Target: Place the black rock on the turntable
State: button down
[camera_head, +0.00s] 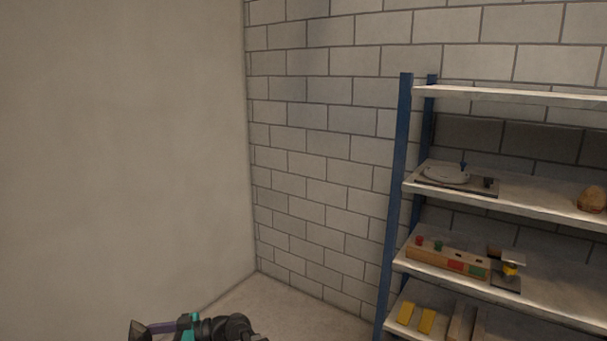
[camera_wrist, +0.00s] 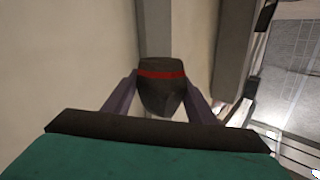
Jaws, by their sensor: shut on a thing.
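The black rock (camera_wrist: 161,95) has a red band around it. In the wrist view it sits between the two purple fingers of my gripper (camera_wrist: 160,88), which is shut on it. In the head view my gripper (camera_head: 146,328) is at the bottom edge, left of centre, with the dark rock (camera_head: 137,331) at its left end. The turntable (camera_head: 445,174) is a grey disc on a flat base with a small dark upright part. It stands on an upper shelf at the right, far from my gripper, and no rock is seen on it.
A blue-posted shelf rack (camera_head: 398,180) stands against the brick wall. A brown rock (camera_head: 592,199) lies right of the turntable on the same shelf. A wooden block with coloured buttons (camera_head: 446,261) and yellow blocks (camera_head: 416,317) lie lower. The floor left of the rack looks clear.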

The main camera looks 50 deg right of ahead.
aim_at(446, 172)
jog(key=z, duration=0.6)
jog(key=i, duration=0.75)
jog(key=z, duration=0.45)
